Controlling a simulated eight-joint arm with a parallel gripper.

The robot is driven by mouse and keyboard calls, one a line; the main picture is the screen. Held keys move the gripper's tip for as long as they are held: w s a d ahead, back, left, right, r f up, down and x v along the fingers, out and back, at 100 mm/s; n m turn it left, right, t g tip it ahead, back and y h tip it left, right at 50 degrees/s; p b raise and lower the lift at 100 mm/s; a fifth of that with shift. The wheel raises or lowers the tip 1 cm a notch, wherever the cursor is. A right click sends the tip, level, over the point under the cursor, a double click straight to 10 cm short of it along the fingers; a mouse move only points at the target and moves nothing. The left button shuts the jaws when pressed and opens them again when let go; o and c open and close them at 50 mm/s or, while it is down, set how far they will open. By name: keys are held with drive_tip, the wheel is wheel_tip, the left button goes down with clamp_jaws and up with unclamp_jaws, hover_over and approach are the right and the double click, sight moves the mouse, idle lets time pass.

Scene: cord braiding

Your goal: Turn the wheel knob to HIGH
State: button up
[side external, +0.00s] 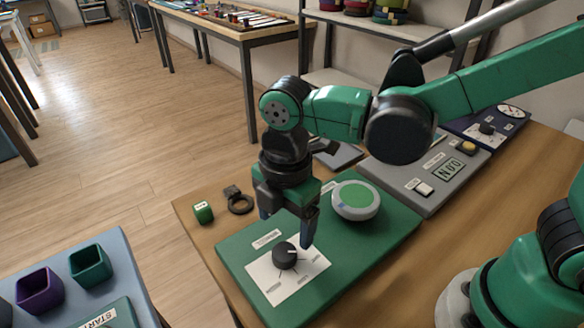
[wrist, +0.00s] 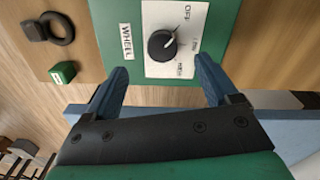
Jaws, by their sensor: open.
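The wheel knob (side external: 284,256) is a round black dial with a white pointer line, on a white label plate (side external: 304,270) fixed to a green panel (side external: 375,246). In the wrist view the knob (wrist: 161,46) sits beside a WHEEL label (wrist: 126,41), with OFF, a middle mark that is hard to read, and HIGH printed around it. Its pointer is angled up and right, on the OFF side of the dial. My gripper (side external: 287,226) is open and empty above the panel near the knob. In the wrist view its blue fingers (wrist: 163,75) are apart, with the knob beyond them.
A round white disc with a green top (side external: 355,199) stands on the panel behind my gripper. A grey panel (side external: 427,168) with switches lies farther back. A green cube (side external: 203,212) and a black ring (side external: 240,204) lie left of the panel. Cups stand on a blue surface (side external: 112,262) at front left.

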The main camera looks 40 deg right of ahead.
sight(284, 253)
drive_tip(key=shift+s+a+f+n, duration=0.1)
drive_tip(key=shift+a+f+n, duration=0.2)
drive_tip(key=shift+n, duration=0.1)
drive_tip(key=shift+f, duration=2.7)
clamp_jaws()
